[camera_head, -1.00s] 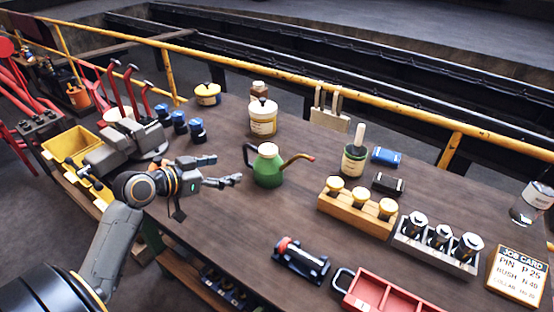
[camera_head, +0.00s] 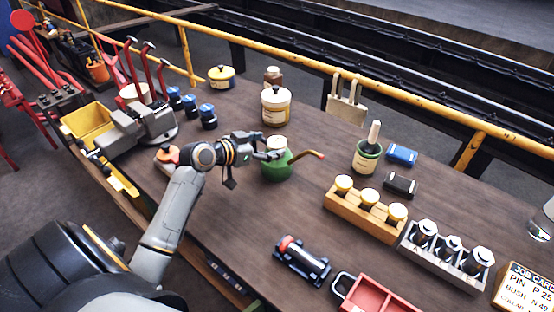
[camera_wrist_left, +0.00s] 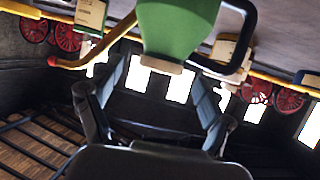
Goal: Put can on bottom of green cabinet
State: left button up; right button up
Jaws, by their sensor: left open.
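The green oil can (camera_head: 277,168) with a pale top and a thin red-tipped spout pointing right stands on the workbench (camera_head: 225,215). My left gripper (camera_head: 270,154) is at the can's left side, in front of its handle, which it hides in the head view. In the left wrist view the can (camera_wrist_left: 178,30) appears upside down, with its black handle at right and spout at left. There the fingers of my left gripper (camera_wrist_left: 158,85) are spread apart with nothing closed between them. No green cabinet shows. My right gripper is not in view.
A cream pot (camera_head: 276,106) stands behind the can. A green brush pot (camera_head: 366,158), a wooden rack (camera_head: 358,215) and a red tray (camera_head: 378,297) lie to the right. Blue-capped jars (camera_head: 190,105) and a grey vise (camera_head: 140,128) are left. A yellow railing (camera_head: 400,103) runs behind the bench.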

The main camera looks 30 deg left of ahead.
aim_at(275, 142)
pick_arm(q)
jog(key=p+x, duration=0.1)
jog(key=x, duration=0.3)
jog(key=shift+w+r+p, duration=0.1)
jog(key=shift+r+p, duration=0.05)
jog(key=shift+p, duration=0.2)
jog(key=shift+w+f, duration=0.25)
jog(key=shift+w, duration=0.05)
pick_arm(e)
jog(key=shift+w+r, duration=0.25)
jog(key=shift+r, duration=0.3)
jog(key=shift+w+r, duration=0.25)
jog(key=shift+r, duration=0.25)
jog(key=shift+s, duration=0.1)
pick_arm(q)
jog(key=shift+s, duration=0.1)
jog(key=c, duration=0.3)
jog(key=shift+r, duration=0.15)
grip_shut()
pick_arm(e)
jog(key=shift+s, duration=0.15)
